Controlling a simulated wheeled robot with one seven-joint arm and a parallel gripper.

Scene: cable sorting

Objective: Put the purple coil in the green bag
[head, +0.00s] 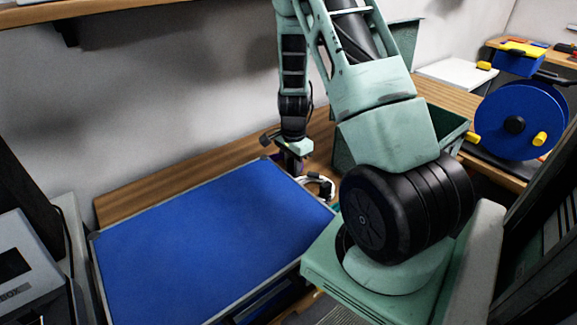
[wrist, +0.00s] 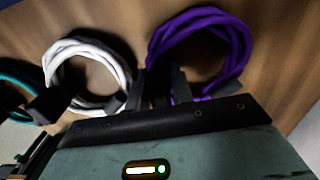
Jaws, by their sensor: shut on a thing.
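The purple coil (wrist: 236,45) is a loop of thick cord at the upper right of the wrist view. Its near left part lies between the dark fingers of my gripper (wrist: 161,88), which is shut on it. In the head view my gripper (head: 292,165) is low at the wooden strip behind the blue mat, and the coil is mostly hidden there. A white coil (wrist: 60,62) lies just left of the fingers in the wrist view; it also shows in the head view (head: 325,183). I cannot make out a green bag in either view.
A teal coil (wrist: 10,68) is at the left edge of the wrist view. The blue mat (head: 200,235) is bare. A green bin (head: 453,128) stands behind my arm, partly hidden. A blue reel (head: 520,115) stands at the right.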

